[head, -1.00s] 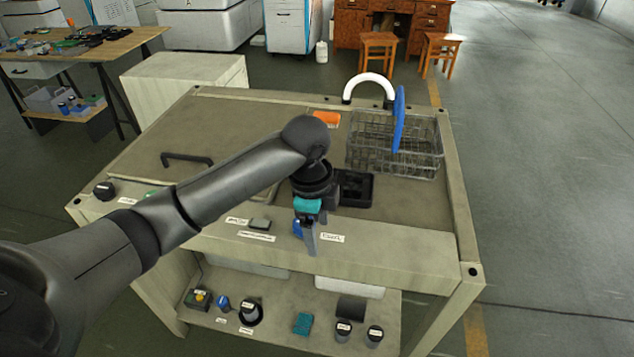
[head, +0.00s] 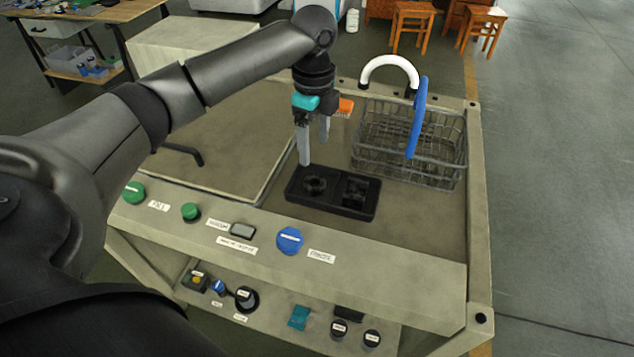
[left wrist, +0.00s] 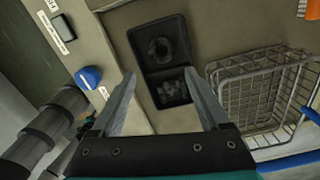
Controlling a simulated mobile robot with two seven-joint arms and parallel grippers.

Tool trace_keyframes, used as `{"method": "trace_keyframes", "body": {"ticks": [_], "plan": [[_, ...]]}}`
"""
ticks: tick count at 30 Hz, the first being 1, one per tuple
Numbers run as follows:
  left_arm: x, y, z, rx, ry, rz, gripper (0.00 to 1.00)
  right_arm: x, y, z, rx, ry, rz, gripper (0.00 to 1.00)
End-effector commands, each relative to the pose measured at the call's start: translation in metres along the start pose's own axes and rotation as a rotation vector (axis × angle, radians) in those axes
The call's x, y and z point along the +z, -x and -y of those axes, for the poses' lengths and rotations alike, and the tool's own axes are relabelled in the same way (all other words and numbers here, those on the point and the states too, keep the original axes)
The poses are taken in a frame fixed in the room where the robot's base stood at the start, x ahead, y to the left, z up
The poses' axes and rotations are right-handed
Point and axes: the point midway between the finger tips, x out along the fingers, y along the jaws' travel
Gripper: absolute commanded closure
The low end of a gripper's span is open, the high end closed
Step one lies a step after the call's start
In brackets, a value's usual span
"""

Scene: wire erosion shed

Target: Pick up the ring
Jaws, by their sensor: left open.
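A dark ring-shaped piece (head: 315,185) lies in the left compartment of a black two-part tray (head: 331,208) on the bench top. The ring also shows in the left wrist view (left wrist: 159,48), in the tray's far compartment. My left gripper (head: 314,152) is open and empty, pointing down above and slightly behind the tray. In the left wrist view its two fingers (left wrist: 160,75) stand apart, with the tray between and beyond them. The tray's other compartment holds small dark lumps (left wrist: 172,92). My right gripper is not in view.
A wire basket (head: 440,177) with a blue upright piece (head: 417,118) stands right of the tray, near a white arch (head: 391,62). An orange brush (head: 345,107) lies behind. A blue knob (head: 289,240) and green buttons are on the front panel. Bench surface left of the basket is partly clear.

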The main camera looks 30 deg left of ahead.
Motion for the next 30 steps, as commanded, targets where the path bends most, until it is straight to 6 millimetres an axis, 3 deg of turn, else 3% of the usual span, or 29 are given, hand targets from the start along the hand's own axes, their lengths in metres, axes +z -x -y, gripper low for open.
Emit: {"method": "trace_keyframes", "body": {"ticks": [1,6,14,23,30], "plan": [[0.000,-0.015,-0.001,0.005,0.000,0.001,0.21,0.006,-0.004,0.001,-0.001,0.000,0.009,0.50],[0.000,-0.045,0.000,0.002,0.001,0.000,0.21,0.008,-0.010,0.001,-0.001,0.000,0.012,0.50],[0.000,-0.064,0.000,0.000,0.000,0.001,0.21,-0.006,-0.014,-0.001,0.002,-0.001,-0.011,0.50],[0.001,-0.106,0.002,0.000,0.001,0.000,0.21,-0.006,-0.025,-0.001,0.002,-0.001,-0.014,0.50],[0.002,-0.111,0.002,-0.001,-0.001,0.001,0.21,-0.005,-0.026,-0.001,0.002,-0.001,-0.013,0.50]]}}
